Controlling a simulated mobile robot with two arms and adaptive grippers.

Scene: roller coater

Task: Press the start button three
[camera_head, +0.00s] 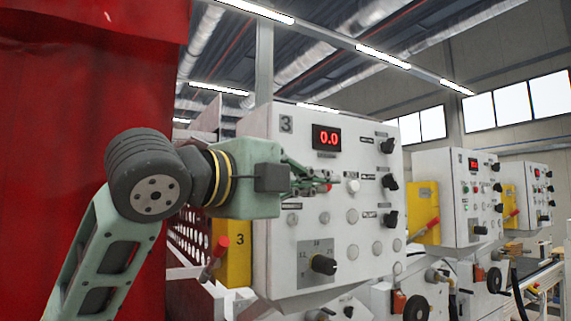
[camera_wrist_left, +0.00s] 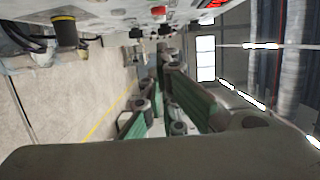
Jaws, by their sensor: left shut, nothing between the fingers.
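Control panel 3 (camera_head: 302,250) is a white box with a "3" plate and a red display (camera_head: 326,138) reading 0.0. My left gripper (camera_head: 332,183) is shut and empty, in front of the panel's upper left part. Its fingertips are beside a small red button (camera_head: 328,188) and left of a white button (camera_head: 353,186). I cannot tell whether they touch the panel. The gripper hides part of the button row, and the labels are too small to read, so I cannot tell which is the start button. In the left wrist view the fingers (camera_wrist_left: 165,85) point away beneath the panel face.
Black knobs (camera_head: 389,182) stick out on the panel's right side. A yellow box (camera_head: 238,262) with a red-handled lever is at its lower left. Two similar panels (camera_head: 455,170) stand further right. A red wall-like surface (camera_head: 60,120) fills the left.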

